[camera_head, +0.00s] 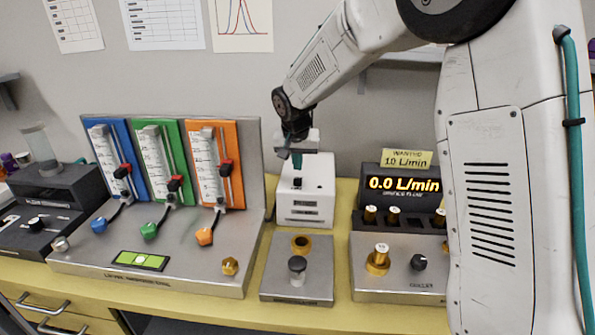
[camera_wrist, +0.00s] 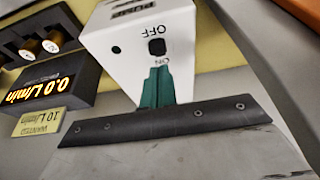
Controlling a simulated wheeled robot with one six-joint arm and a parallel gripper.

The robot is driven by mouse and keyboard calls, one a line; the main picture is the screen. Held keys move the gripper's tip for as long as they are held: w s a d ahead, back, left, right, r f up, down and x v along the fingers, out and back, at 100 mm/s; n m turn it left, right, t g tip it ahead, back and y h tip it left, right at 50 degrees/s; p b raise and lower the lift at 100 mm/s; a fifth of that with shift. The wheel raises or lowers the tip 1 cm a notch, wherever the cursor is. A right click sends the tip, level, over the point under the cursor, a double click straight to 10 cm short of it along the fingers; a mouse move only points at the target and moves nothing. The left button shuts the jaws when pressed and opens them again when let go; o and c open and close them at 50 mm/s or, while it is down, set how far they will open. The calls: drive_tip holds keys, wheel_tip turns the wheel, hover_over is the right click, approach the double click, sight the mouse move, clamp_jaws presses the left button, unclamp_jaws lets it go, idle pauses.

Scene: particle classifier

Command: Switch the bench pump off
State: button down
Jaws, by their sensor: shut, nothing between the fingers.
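The bench pump (camera_head: 306,205) is a white box at the back of the bench, right of the flowmeter panel. In the wrist view the pump (camera_wrist: 120,38) appears upside down, with a black rocker switch (camera_wrist: 157,46) between the words OFF and ON.
A display (camera_head: 403,184) reading 0.0 L/min stands right of the pump, with a "wanted 10 L/min" note (camera_head: 406,159) above. A grey plate (camera_head: 297,284) with a knob lies in front of the pump. The panel of blue, green and orange flowmeters (camera_head: 240,140) is on the left.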

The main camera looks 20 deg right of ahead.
drive_tip(key=v, duration=0.3)
drive_tip(key=shift+d+r, duration=0.1)
